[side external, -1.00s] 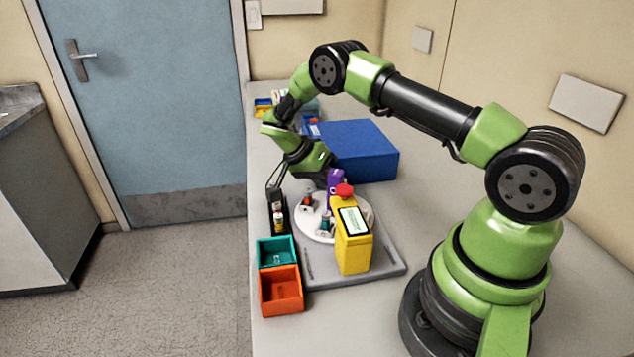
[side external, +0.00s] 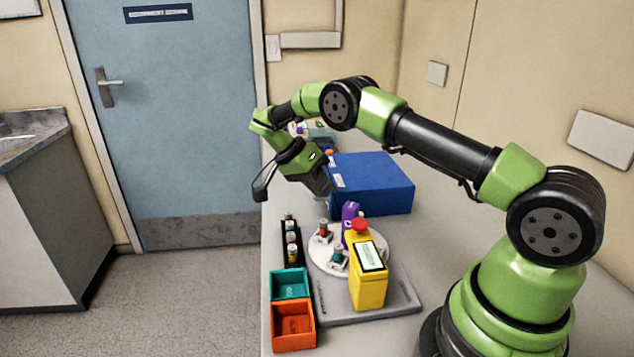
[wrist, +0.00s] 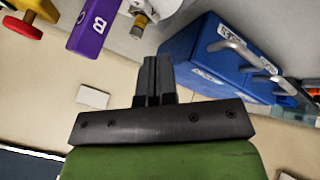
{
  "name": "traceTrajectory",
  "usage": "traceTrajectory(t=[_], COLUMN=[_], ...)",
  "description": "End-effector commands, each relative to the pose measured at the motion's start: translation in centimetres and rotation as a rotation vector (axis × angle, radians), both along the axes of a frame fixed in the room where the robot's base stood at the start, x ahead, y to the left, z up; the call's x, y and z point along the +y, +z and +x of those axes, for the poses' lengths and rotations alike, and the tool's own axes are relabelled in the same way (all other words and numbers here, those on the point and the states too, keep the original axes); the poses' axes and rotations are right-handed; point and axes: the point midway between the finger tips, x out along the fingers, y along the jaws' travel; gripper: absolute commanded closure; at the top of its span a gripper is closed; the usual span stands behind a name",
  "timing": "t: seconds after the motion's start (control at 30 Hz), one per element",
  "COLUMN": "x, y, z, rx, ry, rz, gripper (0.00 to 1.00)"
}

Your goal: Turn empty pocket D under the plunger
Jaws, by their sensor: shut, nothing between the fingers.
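A white turntable (side external: 318,252) sits on a grey base (side external: 400,297). Vials stand on it, one with an orange-red cap (side external: 323,230) and one teal (side external: 338,258). A purple block (side external: 348,212), lettered B in the wrist view (wrist: 92,25), rises at its back. A yellow pump housing (side external: 368,290) with a screen and a red knob (side external: 360,225) stands at the front and hides part of the disc. I cannot read which pocket is D or which is under the plunger. My gripper (wrist: 158,60) is shut and empty, raised above and behind the turntable, apart from it.
A large blue box (side external: 375,185) stands behind the turntable. A black rack (side external: 285,262) with several vials is on the left. A teal bin (side external: 290,272) and an orange bin (side external: 293,325) sit at the front left, near the table edge.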

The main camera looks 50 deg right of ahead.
Motion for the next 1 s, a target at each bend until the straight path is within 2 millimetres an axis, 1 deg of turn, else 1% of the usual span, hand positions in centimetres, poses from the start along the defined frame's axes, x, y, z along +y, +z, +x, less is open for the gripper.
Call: traceTrajectory(t=[0.1, 0.13, 0.17, 0.2, 0.3, 0.37, 0.47, 0.57, 0.7, 0.83, 1.0], x=[0.4, 0.4, 0.5, 0.6, 0.4, 0.1, -0.2, 0.0, 0.8, 1.6, 2.2], y=[0.8, 0.9, 1.0, 1.2, 1.8, 2.4, 3.6, 4.8, 6.2, 7.1, 7.6], z=[0.5, 0.6, 0.6, 0.7, 0.5, 0.2, -0.8, -2.3, -4.8, -6.8, -8.3], rx=[-0.002, -0.001, -0.001, -0.002, -0.004, -0.011, -0.043, -0.11, -0.236, -0.345, -0.43], ry=[0.0, 0.0, 0.0, 0.002, 0.026, 0.058, 0.129, 0.197, 0.256, 0.278, 0.282], rz=[-0.001, 0.0, 0.001, 0.005, 0.038, 0.078, 0.177, 0.286, 0.4, 0.453, 0.471], gripper=[1.0, 0.98, 0.91, 0.82, 0.62, 0.62, 0.62, 0.62, 0.62, 0.62, 0.62])
